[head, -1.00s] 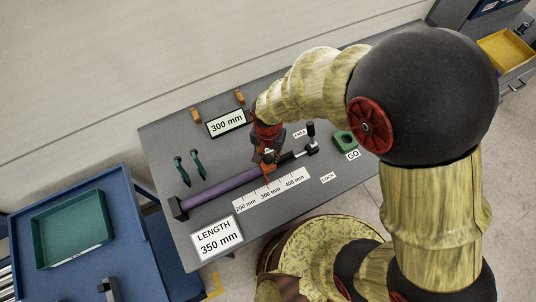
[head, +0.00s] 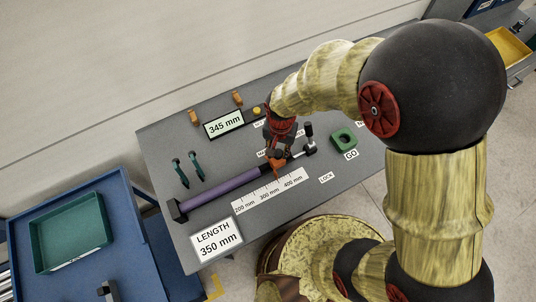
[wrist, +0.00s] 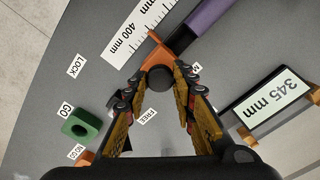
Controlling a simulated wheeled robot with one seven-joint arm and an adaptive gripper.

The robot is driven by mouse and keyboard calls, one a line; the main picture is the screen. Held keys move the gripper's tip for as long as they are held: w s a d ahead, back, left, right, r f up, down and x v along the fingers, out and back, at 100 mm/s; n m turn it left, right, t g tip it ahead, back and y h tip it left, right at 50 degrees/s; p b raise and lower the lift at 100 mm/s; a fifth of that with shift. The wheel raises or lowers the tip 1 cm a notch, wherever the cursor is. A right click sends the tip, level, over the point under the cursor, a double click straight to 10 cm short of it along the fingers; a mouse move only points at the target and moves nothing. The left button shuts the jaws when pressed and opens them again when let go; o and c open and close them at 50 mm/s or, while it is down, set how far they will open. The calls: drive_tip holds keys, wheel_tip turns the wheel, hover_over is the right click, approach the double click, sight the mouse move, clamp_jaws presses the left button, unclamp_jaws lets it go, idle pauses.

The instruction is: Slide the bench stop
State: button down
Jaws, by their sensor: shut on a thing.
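The bench stop is an orange slider (wrist: 150,52) with a dark round knob, on a rail beside a white scale (head: 270,190). In the head view the orange slider (head: 277,165) sits between the 300 and 400 marks. My gripper (wrist: 163,77) is shut on the knob, one finger on each side. It covers part of the rail in the head view. A purple bar (head: 225,191) lies along the rail on the slider's left. The display (head: 224,123) reads 345 mm. The sign (head: 217,241) reads LENGTH 350 mm.
A black-knobbed lever (head: 309,131) stands at the rail's right end. A green block (head: 343,139) sits by the GO label. Green pegs (head: 188,169) and orange blocks (head: 238,98) stand on the bench. A blue cart with a green tray (head: 104,224) is at left.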

drive_tip(key=w+d, duration=0.2)
drive_tip(key=d, duration=0.1)
drive_tip(key=w+d, duration=0.1)
drive_tip(key=d, duration=0.1)
drive_tip(key=shift+w, duration=0.1)
drive_tip(key=c, duration=1.5)
unclamp_jaws()
drive_tip(key=shift+o, duration=0.2)
wheel_tip(320, 180, up, 12)
